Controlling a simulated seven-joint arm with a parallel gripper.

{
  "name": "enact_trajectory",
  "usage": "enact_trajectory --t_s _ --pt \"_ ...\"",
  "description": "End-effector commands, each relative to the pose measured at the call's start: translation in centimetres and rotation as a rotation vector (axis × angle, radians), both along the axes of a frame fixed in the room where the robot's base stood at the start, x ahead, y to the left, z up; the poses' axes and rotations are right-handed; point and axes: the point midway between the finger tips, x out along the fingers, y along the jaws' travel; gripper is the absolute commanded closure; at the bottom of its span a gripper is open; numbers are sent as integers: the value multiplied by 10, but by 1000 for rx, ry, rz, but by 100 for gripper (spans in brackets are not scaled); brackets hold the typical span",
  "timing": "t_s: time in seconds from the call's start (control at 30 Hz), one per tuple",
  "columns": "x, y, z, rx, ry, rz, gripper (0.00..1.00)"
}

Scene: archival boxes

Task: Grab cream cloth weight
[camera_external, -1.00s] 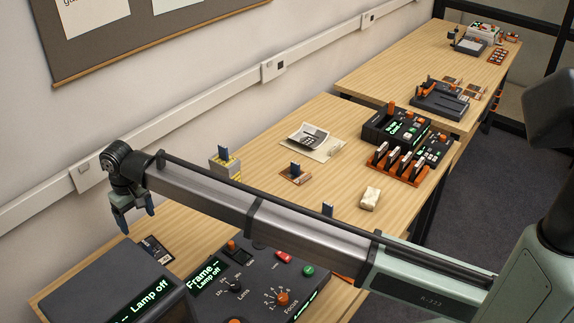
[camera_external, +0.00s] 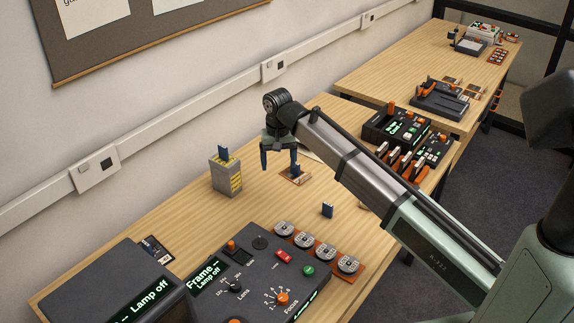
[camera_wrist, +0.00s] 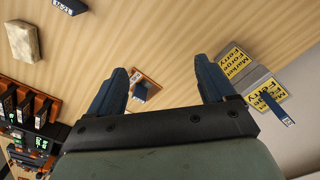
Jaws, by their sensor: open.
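The cream cloth weight (camera_wrist: 24,41) is a small beige block lying on the wooden table, at the upper left of the wrist view. My gripper (camera_external: 280,165) is open and empty above the table, over a small brown tray holding a dark blue piece (camera_external: 296,170). In the wrist view my gripper (camera_wrist: 160,85) has its two blue fingers spread, and the weight is well outside them to the left.
A grey box with yellow labels (camera_external: 227,177) stands left of my gripper; it shows at right in the wrist view (camera_wrist: 262,88). A dark control console (camera_external: 250,285) and several round reels (camera_external: 325,252) are in front. An orange rack (camera_wrist: 25,110) lies near the weight.

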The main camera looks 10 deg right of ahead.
Motion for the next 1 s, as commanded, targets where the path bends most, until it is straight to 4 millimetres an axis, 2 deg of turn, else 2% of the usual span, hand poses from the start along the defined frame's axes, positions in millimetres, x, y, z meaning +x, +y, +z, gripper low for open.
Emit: enact_trajectory --t_s 0.03,0.2,0.4,0.5,0.6,0.7,0.87,1.0 --pt "-1 -34 -1 0 0 -53 17" --pt "0 -119 -2 1 -1 -218 17" --pt "-11 -212 -4 0 0 -408 17" --pt "-19 -249 -5 0 0 -487 17" --pt "-26 -276 -6 1 0 -549 17" --pt "-31 -293 -6 0 0 -589 17" --pt "-33 -302 -10 0 1 -614 17" --pt "-34 -303 -24 -1 2 -615 17"
